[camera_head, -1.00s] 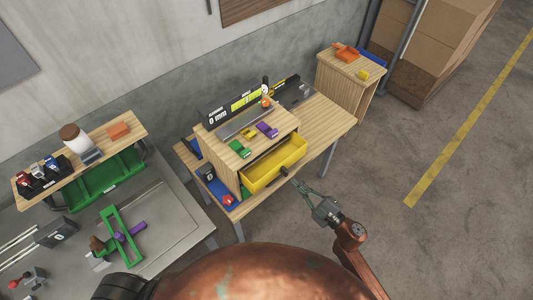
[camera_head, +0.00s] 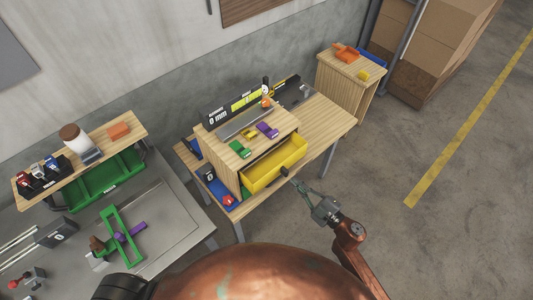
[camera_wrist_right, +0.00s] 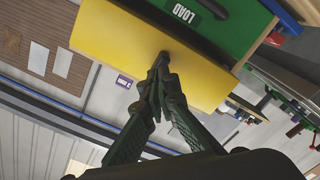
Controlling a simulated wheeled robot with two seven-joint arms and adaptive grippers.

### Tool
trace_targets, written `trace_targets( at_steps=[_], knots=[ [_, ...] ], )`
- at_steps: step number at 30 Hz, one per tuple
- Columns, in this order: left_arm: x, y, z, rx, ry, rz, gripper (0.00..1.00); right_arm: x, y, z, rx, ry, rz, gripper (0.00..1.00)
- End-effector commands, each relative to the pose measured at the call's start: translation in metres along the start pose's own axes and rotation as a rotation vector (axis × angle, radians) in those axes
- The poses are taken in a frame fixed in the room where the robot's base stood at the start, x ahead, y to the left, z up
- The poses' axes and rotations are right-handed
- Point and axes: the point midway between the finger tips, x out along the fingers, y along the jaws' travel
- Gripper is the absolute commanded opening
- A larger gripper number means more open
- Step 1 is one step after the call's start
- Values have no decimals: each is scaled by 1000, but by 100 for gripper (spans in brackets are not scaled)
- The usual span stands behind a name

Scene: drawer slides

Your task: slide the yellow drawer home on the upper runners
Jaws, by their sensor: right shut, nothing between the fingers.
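The yellow drawer (camera_head: 266,178) sticks partly out of the front of the wooden cabinet (camera_head: 216,156), and its inside shows from above. In the right wrist view its plain yellow face (camera_wrist_right: 120,45) fills the upper middle. My right gripper (camera_head: 288,175) is in front of the drawer, fingers together and empty. In the right wrist view the fingertips (camera_wrist_right: 162,60) overlap the yellow face; they look at or very near it, and I cannot tell if they touch. The upper runners are hidden. My left gripper is not in view.
Green, yellow and purple pieces (camera_head: 265,131) lie on the cabinet top. A green panel marked LOAD (camera_wrist_right: 185,14) borders the yellow face in the right wrist view. A blue tray (camera_head: 216,190) stands left of the cabinet. The floor (camera_head: 400,240) at right is clear.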

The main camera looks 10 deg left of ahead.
Motion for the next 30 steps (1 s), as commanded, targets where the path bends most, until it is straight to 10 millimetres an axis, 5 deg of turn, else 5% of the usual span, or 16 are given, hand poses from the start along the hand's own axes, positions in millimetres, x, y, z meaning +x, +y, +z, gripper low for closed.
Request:
trace_targets(
  at_steps=[30],
  knots=[
    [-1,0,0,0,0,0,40,15,0,0,1,1,1,0]
  ],
)
